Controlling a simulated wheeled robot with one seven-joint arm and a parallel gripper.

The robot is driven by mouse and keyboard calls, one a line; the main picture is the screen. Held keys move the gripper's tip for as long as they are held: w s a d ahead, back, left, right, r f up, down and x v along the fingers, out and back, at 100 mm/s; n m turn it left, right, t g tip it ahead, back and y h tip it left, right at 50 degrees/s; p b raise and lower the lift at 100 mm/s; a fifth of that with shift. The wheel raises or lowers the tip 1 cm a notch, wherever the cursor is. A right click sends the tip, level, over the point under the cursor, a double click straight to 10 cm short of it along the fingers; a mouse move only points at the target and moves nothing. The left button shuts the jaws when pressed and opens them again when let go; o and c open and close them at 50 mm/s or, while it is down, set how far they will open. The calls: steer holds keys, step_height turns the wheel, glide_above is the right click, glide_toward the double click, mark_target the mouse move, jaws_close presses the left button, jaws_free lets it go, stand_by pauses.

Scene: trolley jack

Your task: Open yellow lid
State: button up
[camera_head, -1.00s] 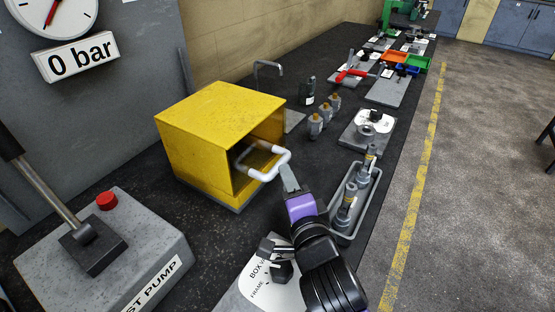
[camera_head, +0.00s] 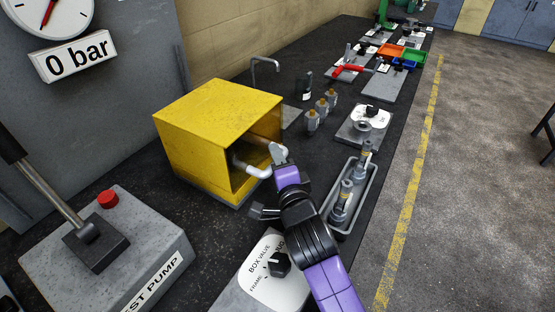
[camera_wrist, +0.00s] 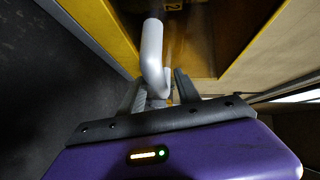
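A yellow box-like cover (camera_head: 218,115) stands on the dark bench in the head view, its near right side open. A white U-shaped handle (camera_head: 250,169) sticks out of this opening. My gripper (camera_head: 279,153) is at the handle's outer bar and hides part of it. In the wrist view, the white handle (camera_wrist: 153,55) runs down between the two fingers of my gripper (camera_wrist: 158,88). The fingers look apart, with a gap on the right of the handle. The handle's mounting inside the cover is in shadow.
A grey tray (camera_head: 328,222) with metal parts lies right of my arm. A box valve plate (camera_head: 262,262) with a black knob is in front. Several small fittings (camera_head: 312,121) stand behind. A test pump (camera_head: 145,235) with a lever is at left. Open floor lies right.

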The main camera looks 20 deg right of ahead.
jaws_close()
steer(key=shift+f, duration=0.1)
stand_by(1.2)
